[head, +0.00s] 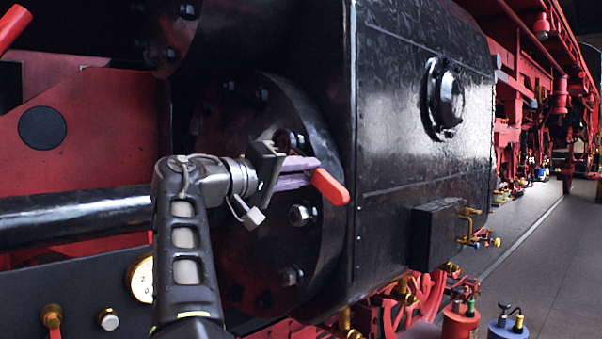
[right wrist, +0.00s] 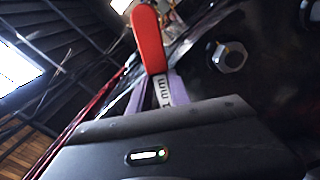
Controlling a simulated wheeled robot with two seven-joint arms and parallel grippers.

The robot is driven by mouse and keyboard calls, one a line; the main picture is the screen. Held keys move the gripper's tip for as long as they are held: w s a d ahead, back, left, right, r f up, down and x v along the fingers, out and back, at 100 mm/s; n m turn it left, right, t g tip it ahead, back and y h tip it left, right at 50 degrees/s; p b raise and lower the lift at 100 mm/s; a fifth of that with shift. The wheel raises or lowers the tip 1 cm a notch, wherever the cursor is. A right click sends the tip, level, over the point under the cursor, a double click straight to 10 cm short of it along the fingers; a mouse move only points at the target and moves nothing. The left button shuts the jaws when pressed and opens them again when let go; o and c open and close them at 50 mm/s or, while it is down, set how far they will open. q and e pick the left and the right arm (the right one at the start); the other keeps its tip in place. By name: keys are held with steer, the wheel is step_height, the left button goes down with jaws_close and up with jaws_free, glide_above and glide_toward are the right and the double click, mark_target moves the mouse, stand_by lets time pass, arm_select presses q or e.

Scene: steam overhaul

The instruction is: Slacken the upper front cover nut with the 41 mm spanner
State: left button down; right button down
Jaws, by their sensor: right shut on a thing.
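The round black cylinder cover (head: 325,232) carries nuts around its rim. One nut (head: 301,214) shows below my right gripper, another (head: 290,275) lower down, and a dark one (head: 286,138) just above the gripper. My right gripper (head: 302,173) is in front of the cover, its purple fingers shut on the spanner. The spanner's red handle end (head: 331,187) sticks out to the right past the fingertips. In the right wrist view the red end (right wrist: 148,40) and a pale shank marked "mm" show between the fingers. The spanner's jaw is hidden, so I cannot tell whether it touches a nut. My left gripper is out of view.
The large black cylinder casing (head: 425,130) stands right of the cover, with a small black box (head: 437,235) and brass fittings low on it. A steel rod (head: 75,222) runs in from the left. Red and blue canisters (head: 460,323) stand lower right.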

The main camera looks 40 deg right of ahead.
steer(key=shift+d+r, duration=0.1)
steer(key=shift+d, duration=0.25)
stand_by(0.5)
stand_by(0.3)
steer(key=shift+s+r+n, duration=0.35)
steer(key=shift+r+n, duration=0.25)
steer(key=shift+n, duration=0.2)
steer(key=shift+s+r+n, duration=0.2)
steer(key=shift+r+n, duration=0.45)
steer(key=shift+n, duration=0.05)
steer(key=shift+r, duration=0.1)
